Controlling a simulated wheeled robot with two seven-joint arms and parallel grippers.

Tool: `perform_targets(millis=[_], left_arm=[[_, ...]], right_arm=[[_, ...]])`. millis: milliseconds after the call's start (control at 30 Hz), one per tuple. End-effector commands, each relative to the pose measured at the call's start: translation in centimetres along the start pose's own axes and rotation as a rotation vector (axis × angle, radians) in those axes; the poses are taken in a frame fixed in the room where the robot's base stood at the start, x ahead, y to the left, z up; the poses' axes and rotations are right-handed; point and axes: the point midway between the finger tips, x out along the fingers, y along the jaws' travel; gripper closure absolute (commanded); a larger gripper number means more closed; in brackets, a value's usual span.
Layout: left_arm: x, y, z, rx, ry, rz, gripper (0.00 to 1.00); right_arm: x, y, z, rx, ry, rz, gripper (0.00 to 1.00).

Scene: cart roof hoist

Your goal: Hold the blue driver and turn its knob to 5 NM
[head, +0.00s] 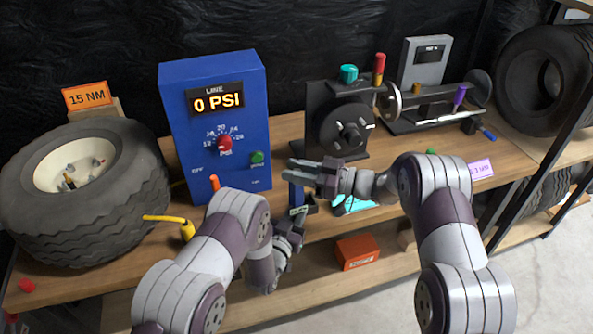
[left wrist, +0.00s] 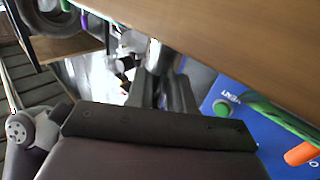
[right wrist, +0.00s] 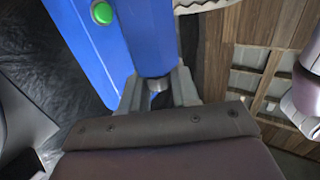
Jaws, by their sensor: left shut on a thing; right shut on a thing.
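The blue driver (head: 297,195) stands roughly upright in front of the bench, with a small display (head: 298,211) low on its body. My right gripper (head: 297,170) is shut at the driver's upper end. In the right wrist view the driver's blue body (right wrist: 150,35) runs between its fingers, with a small silvery piece (right wrist: 157,84) at the end. My left gripper (head: 290,232) is shut on the driver lower down. In the left wrist view a grey cylindrical part (left wrist: 161,58) sits between its fingers. The knob's setting is not readable.
A blue box reading 0 PSI (head: 213,125) stands behind on the bench. A tyre (head: 85,225) and an orange 15 NM sign (head: 87,96) are at left. A black stand (head: 340,125) is behind right. An orange box (head: 357,251) sits on the lower shelf.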

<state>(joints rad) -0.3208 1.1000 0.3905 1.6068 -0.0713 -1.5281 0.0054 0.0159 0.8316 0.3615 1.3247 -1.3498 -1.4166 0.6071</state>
Motion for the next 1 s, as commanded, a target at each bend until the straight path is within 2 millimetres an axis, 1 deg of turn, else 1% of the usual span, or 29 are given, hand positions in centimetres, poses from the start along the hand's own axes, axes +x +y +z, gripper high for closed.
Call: perform_targets(millis=[33, 300, 500, 700, 1000], left_arm=[[-0.21, 0.07, 0.48, 0.0, -0.013, 0.002, 1.0], [-0.22, 0.07, 0.49, 0.0, -0.013, 0.002, 1.0], [-0.23, 0.07, 0.51, 0.0, -0.014, 0.001, 1.0], [-0.24, 0.07, 0.51, 0.0, -0.014, 0.001, 1.0], [-0.25, 0.05, 0.54, 0.0, -0.015, 0.001, 1.0]], right_arm=[[0.03, 0.15, -0.1, -0.006, 0.003, -0.038, 1.0], [0.02, 0.14, -0.11, -0.007, 0.003, -0.264, 1.0], [0.04, 0.14, -0.13, -0.005, 0.004, -0.395, 1.0], [0.06, 0.15, -0.18, -0.005, 0.004, -0.48, 1.0], [-0.04, 0.0, -0.19, -0.005, 0.0, -0.531, 1.0]])
